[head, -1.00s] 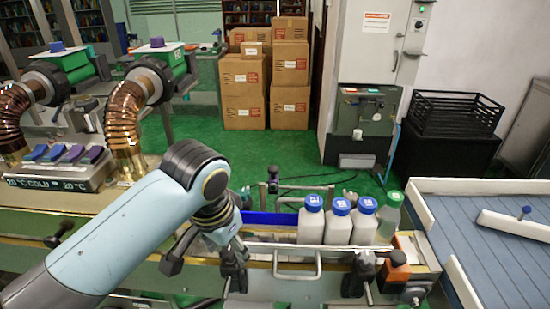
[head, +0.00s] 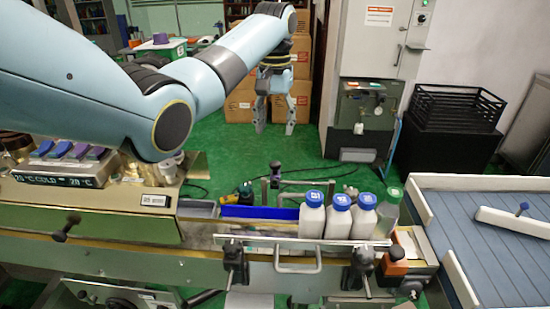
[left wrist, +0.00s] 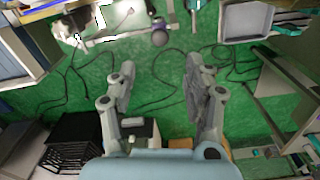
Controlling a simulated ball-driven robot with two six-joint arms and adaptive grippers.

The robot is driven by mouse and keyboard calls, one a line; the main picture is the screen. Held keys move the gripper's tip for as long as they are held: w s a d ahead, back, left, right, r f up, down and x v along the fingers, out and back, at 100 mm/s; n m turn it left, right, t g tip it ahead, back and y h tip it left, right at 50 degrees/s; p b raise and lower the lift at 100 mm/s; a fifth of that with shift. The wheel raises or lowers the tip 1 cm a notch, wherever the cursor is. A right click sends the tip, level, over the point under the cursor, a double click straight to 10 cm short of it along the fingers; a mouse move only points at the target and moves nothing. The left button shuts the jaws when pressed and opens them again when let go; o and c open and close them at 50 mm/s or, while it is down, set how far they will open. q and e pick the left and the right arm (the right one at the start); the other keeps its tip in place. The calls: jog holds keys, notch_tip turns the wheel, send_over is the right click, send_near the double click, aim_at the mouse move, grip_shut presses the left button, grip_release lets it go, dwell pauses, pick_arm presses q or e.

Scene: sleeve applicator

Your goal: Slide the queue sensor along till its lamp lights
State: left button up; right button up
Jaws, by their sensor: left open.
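My left gripper (head: 275,128) is open and empty. It hangs fingers down beyond the conveyor, in front of the cardboard boxes. Its two spread fingers also show in the left wrist view (left wrist: 160,68), with green floor between them. A dark upright piece with a knob (head: 275,168) stands behind the conveyor's blue strip, and an orange-brown block (head: 396,262) sits at the conveyor's front right. I cannot tell which of these is the queue sensor, and I see no lit lamp. A purple-grey knob (left wrist: 159,38) shows ahead of the fingers in the left wrist view. My right gripper is out of view.
Blue-capped bottles (head: 338,217) and a green-capped bottle (head: 389,208) stand in a row on the conveyor. A rail with a handle (head: 298,268) runs along its front. A slatted table (head: 480,245) is at right. Cables lie on the open green floor (head: 225,145).

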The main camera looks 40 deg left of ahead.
aim_at(275, 163)
pick_arm(q)
notch_tip(275, 163, down, 10)
jog(key=shift+f, duration=0.2)
grip_shut()
dwell(0.4)
